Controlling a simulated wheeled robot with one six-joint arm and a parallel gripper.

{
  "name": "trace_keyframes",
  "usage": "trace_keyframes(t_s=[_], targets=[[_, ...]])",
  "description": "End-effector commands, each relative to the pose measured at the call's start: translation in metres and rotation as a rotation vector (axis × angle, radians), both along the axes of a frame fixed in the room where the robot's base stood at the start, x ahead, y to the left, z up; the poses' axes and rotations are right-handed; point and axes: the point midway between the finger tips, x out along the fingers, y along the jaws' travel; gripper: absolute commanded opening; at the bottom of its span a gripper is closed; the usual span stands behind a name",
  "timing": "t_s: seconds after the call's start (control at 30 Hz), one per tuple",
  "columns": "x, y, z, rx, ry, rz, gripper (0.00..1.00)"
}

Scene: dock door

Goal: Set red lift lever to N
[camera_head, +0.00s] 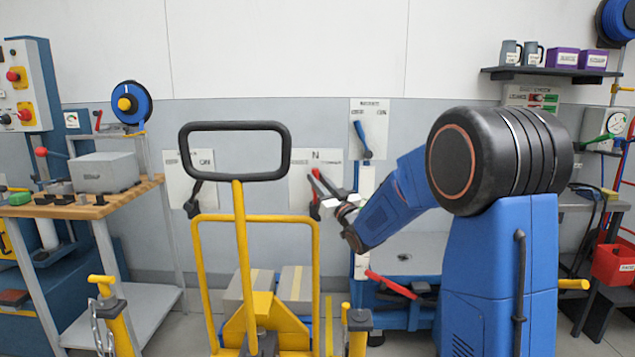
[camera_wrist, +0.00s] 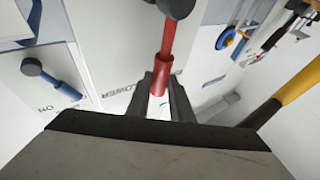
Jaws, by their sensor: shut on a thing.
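The red lift lever (camera_head: 317,174) is on a white wall panel (camera_head: 300,190) marked N at the top, left of my arm. It looks roughly upright, below the N; its exact angle is hard to tell behind my gripper. In the wrist view the red lever (camera_wrist: 168,40) runs from a dark pivot (camera_wrist: 174,5) down to between my fingers. My gripper (camera_wrist: 160,92) is shut on the lever's red end. The word LOWER shows on the panel beside the fingers. In the head view my gripper (camera_head: 327,186) partly covers the panel.
A blue lever (camera_head: 361,138) on its own panel is just right of the red one; it also shows in the wrist view (camera_wrist: 60,85). A yellow pallet truck with a dark loop handle (camera_head: 236,178) stands in front. A workbench (camera_head: 85,207) is at left.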

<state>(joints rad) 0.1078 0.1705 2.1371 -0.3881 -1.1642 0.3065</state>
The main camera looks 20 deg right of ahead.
Motion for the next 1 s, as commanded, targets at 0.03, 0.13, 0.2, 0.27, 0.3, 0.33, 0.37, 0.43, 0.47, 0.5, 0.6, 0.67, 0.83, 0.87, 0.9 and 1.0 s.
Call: trace_keyframes(t_s=[0.03,0.13,0.2,0.27,0.3,0.33,0.37,0.43,0.47,0.5,0.6,0.67,0.83,0.87,0.9,1.0], targets=[[0.000,0.000,0.000,0.000,0.001,0.000,0.00],[0.000,0.000,0.000,0.000,0.001,0.000,0.00],[0.000,0.000,0.000,0.000,0.001,0.000,0.34],[0.000,0.000,0.000,-0.001,0.001,0.000,0.39],[0.000,0.000,0.000,-0.001,0.001,0.000,0.39],[0.000,0.000,0.000,-0.001,0.001,0.000,0.39],[0.000,0.000,0.000,-0.001,0.001,0.000,0.39],[0.000,0.000,0.000,-0.001,0.001,0.000,0.39],[0.000,0.000,0.000,-0.001,0.001,0.000,0.39],[0.000,0.000,0.000,-0.001,0.001,0.000,0.39],[-0.003,-0.001,-0.002,-0.001,0.001,0.000,0.39],[-0.008,-0.002,-0.004,-0.001,0.002,-0.001,0.39],[-0.031,-0.010,-0.013,-0.001,0.002,-0.001,0.39],[-0.037,-0.011,-0.015,-0.001,0.003,-0.001,0.39],[-0.044,-0.013,-0.018,-0.001,0.003,-0.001,0.39],[-0.062,-0.019,-0.025,-0.001,0.003,-0.002,0.39]])
